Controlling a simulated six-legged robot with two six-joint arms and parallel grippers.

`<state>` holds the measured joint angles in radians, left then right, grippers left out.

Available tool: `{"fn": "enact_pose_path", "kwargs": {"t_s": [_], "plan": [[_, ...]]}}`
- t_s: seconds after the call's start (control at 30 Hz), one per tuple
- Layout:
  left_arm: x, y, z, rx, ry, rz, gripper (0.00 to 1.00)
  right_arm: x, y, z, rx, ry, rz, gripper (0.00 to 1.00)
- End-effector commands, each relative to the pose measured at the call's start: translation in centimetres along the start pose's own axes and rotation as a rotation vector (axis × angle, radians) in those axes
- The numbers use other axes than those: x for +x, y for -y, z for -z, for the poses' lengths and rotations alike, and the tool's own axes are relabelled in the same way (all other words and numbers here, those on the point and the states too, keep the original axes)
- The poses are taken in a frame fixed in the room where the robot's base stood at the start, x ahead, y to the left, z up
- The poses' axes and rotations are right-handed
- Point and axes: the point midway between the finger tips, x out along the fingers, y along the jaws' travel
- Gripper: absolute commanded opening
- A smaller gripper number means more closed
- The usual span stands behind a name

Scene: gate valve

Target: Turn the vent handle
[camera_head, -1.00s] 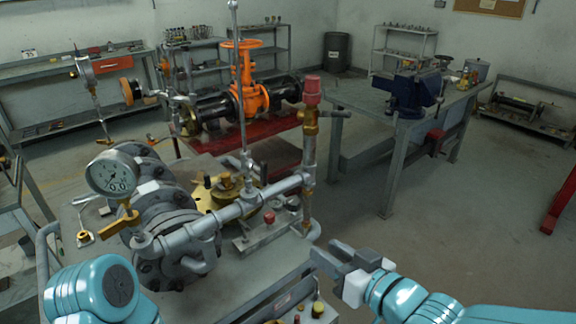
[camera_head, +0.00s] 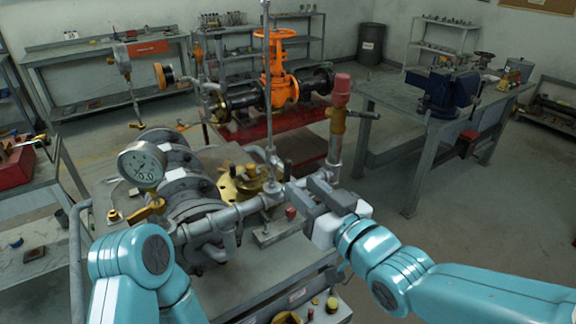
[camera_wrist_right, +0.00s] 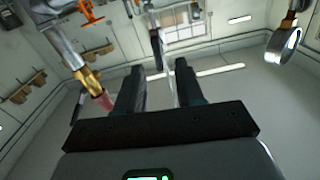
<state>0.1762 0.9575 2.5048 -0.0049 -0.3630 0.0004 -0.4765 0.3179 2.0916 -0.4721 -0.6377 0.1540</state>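A red-capped upright pipe stands at the right end of the grey piping, with a brass valve body (camera_head: 337,122) and a thin grey handle (camera_head: 362,114) sticking out to the right. I take this to be the vent handle, but cannot be sure. My right gripper (camera_head: 302,185) is open and empty, below and left of the brass valve, close to the grey pipe. In the right wrist view its two dark fingers (camera_wrist_right: 158,82) are apart; the brass part (camera_wrist_right: 88,79) and red cap (camera_wrist_right: 103,100) lie left of them. My left arm shows at lower left, but its gripper does not.
A pressure gauge (camera_head: 141,164) with a yellow lever (camera_head: 146,210) stands on the left of the piping. An orange gate valve (camera_head: 279,75) is behind. A bench with a blue vise (camera_head: 449,92) stands at right. The floor between (camera_head: 480,220) is clear.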

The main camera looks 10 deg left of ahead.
Motion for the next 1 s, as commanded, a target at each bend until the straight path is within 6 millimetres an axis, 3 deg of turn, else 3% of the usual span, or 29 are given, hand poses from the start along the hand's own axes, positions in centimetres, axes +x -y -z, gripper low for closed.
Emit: {"fn": "enact_pose_path", "kwargs": {"t_s": [0.1,0.3,0.7,0.83,1.0], "plan": [[-1.0,-0.4,0.0,0.000,0.000,0.000,0.00,2.8,-0.1,0.2,0.001,0.002,0.000,0.37],[-1.6,-0.6,0.0,0.000,0.000,0.000,0.00,5.7,-0.3,0.1,0.000,0.001,-0.002,0.37],[-1.7,-0.6,0.0,0.000,0.000,0.000,0.00,6.6,-0.3,0.0,0.001,0.001,-0.002,0.37],[-1.7,-0.6,0.0,0.000,0.000,0.000,0.00,6.6,-0.3,0.0,0.001,0.001,-0.002,0.00],[-1.7,-0.6,0.0,0.000,0.000,0.000,0.00,6.6,-0.3,0.0,0.001,0.000,-0.002,0.00]]}}
